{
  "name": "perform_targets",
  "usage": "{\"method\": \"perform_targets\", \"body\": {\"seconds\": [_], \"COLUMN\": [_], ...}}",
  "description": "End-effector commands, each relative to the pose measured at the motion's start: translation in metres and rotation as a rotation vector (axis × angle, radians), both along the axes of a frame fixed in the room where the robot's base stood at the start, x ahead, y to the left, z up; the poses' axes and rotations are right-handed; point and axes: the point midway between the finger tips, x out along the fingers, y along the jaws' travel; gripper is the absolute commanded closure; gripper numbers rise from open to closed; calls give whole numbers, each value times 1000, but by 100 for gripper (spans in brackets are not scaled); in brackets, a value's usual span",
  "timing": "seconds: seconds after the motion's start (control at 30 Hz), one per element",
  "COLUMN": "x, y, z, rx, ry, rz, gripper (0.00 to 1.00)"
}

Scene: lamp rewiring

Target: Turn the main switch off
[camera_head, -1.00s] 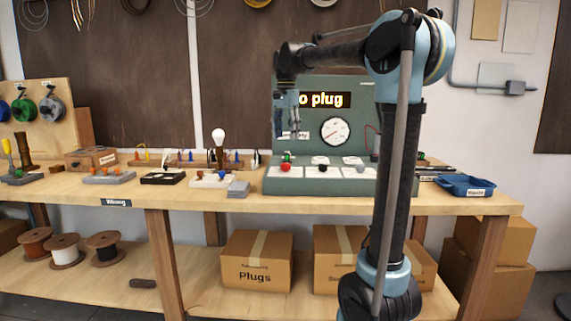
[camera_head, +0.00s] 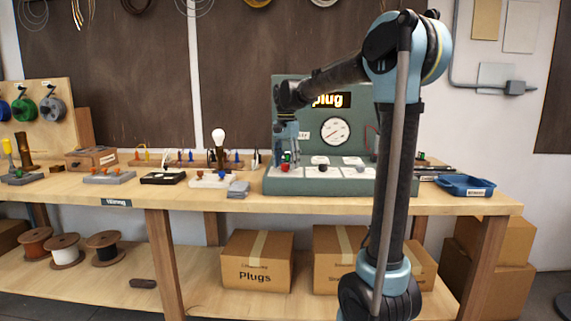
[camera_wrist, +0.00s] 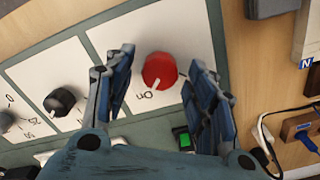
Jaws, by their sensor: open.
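The main switch (camera_wrist: 160,71) is a red round knob on a white plate of the green test panel (camera_head: 390,185). In the wrist view its pale pointer aims down toward the label "On". In the head view the red knob (camera_head: 285,169) sits at the panel's front left. My gripper (camera_wrist: 163,75) is open, with one finger on each side of the red knob in the wrist view. I cannot tell whether the fingers touch it. In the head view my gripper (camera_head: 287,157) hangs just above the knob. A lit green button (camera_wrist: 182,138) shows between the fingers.
A black knob (camera_wrist: 60,102) and a grey knob (camera_wrist: 7,121) sit beside the red one on the panel. The upright panel with a gauge (camera_head: 336,131) stands behind. A grey block (camera_head: 238,189) and the lamp bulb (camera_head: 218,137) are to the left.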

Motion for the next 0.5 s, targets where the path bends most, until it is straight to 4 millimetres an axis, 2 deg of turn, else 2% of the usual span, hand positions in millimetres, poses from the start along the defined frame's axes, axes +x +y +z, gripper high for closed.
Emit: {"method": "perform_targets", "body": {"seconds": [0.1,0.13,0.3,0.5], "x": [0,0,0,0], "y": [0,0,0,0], "z": [0,0,0,0], "rx": [0,0,0,1], "ry": [0,0,0,-1], "rz": [0,0,0,2], "gripper": [49,54,92,93]}}
